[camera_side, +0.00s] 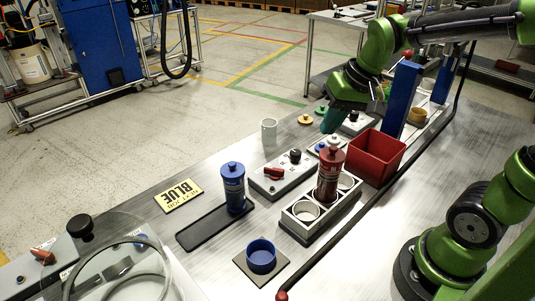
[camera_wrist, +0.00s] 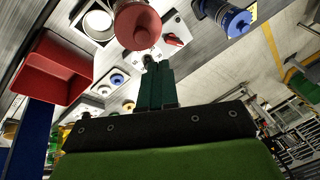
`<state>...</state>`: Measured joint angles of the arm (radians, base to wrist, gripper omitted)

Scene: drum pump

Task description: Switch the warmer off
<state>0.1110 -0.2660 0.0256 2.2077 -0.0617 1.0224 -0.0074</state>
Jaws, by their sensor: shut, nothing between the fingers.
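A grey control box (camera_side: 283,175) stands in the middle of the table, with a red switch handle (camera_side: 273,173) and a black knob (camera_side: 295,155). The red handle also shows in the wrist view (camera_wrist: 174,40). No readable label tells me whether this is the warmer's box. My gripper (camera_side: 329,122) is above the table, behind and to the right of that box in the side view. Its teal fingers are together and empty in the wrist view (camera_wrist: 151,68). They appear apart from the handle.
A red cartridge (camera_side: 331,175) stands in a rack (camera_side: 300,228) in front of the box. A blue cartridge (camera_side: 232,188) stands on a black tray. A red bin (camera_side: 376,157) and blue post (camera_side: 402,98) are to the right. Another red switch (camera_side: 41,256) is at lower left.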

